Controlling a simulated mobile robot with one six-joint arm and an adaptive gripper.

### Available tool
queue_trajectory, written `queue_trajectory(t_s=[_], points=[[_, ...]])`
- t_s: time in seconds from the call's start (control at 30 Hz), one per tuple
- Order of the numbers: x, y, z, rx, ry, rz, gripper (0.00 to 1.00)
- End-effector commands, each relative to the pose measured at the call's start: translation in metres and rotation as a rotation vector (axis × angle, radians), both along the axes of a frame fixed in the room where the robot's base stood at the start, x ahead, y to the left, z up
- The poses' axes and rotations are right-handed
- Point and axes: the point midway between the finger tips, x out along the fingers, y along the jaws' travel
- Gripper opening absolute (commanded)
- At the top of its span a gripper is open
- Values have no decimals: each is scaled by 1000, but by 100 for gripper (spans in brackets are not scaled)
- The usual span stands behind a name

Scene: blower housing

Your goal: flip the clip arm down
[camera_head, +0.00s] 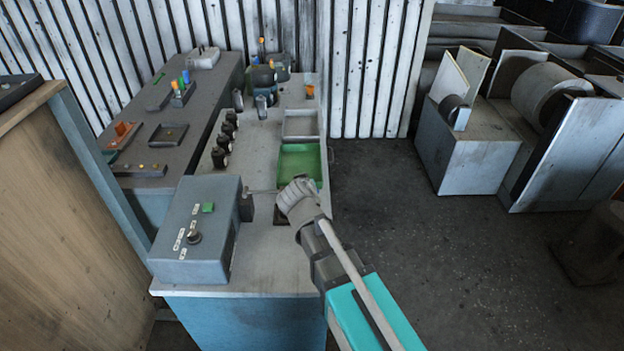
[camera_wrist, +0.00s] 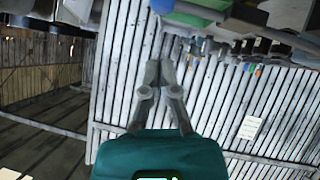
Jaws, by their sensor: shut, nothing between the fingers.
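A grey control box (camera_head: 195,232) with a green button and a dark knob stands on the bench's near end in the head view. A small dark bracket (camera_head: 246,207) sits at its right side, and a thin bar (camera_head: 264,191) runs from there toward my gripper. I cannot tell for certain whether this bar is the clip arm. My gripper (camera_head: 290,196) is right of the box, over the bench's right edge. Its fingers hide the bar's right end, so contact cannot be told. In the wrist view my gripper (camera_wrist: 160,70) has its fingers together, with nothing between them.
The bench (camera_head: 262,262) carries a green tray (camera_head: 301,163) behind my gripper, a grey tray (camera_head: 301,123) beyond it, and several dark knobbed parts (camera_head: 226,138) at left. A wooden panel (camera_head: 75,215) stands at far left. The floor (camera_head: 420,240) right of the bench is clear.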

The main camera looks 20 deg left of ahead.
Motion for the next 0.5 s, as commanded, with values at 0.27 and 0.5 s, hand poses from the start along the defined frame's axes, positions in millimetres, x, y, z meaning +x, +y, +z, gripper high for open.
queue_trajectory(t_s=[0.27, 0.5], points=[[-36, -9, 27, -1, -1, 0, 0], [-55, -13, 38, -1, 0, -2, 0]])
